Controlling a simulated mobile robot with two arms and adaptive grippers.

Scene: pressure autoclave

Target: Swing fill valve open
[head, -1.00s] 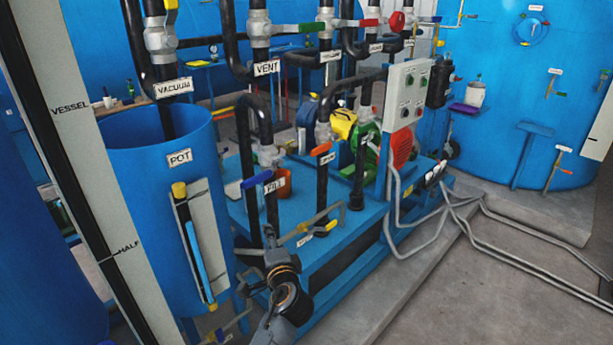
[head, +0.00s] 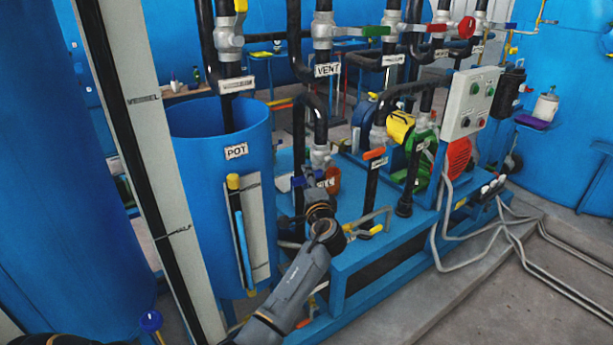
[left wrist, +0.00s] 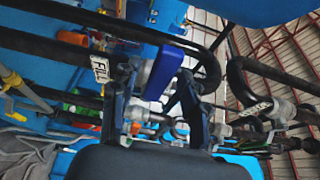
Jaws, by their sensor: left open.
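The gripper is open; I cannot tell whether a finger touches the handle. My right gripper is not in view.
The blue pot (head: 205,160) stands left of the valve. The VENT pipe (head: 322,60) and other pipes rise behind. The control box (head: 470,103), yellow motor (head: 401,126) and blue skid frame (head: 370,262) lie to the right. Open floor (head: 550,300) is at lower right.

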